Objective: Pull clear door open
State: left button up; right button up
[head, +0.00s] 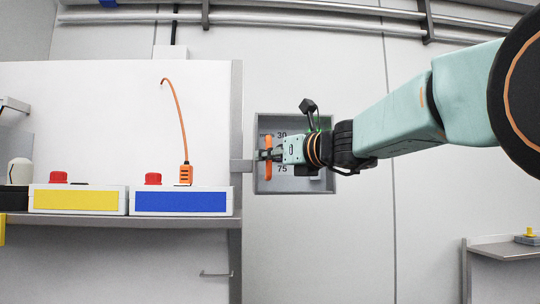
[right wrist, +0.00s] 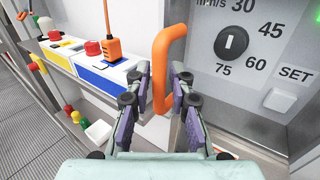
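An orange bar handle (head: 268,158) stands upright in front of a recessed grey control panel (head: 262,128). The clear door itself is hard to make out; the handle seems to belong to it. My right gripper (head: 268,155) reaches in from the right at the handle. In the right wrist view the orange handle (right wrist: 163,72) stands between the two fingers of my right gripper (right wrist: 161,85), with a small gap showing on each side. The fingers look open around it. The panel in that view (right wrist: 262,75) carries a dial (right wrist: 231,42) and a SET button (right wrist: 279,99). My left gripper is not in view.
Left of the panel, a shelf (head: 110,220) holds a blue-labelled box (head: 182,202) and a yellow-labelled box (head: 77,200), each with a red button. An orange cable plug (head: 185,174) stands on the blue-labelled one. A small shelf (head: 506,250) is at lower right.

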jog(key=shift+a, duration=0.1)
jog(key=shift+c, duration=1)
jog(key=shift+w+f, duration=0.15)
grip_shut()
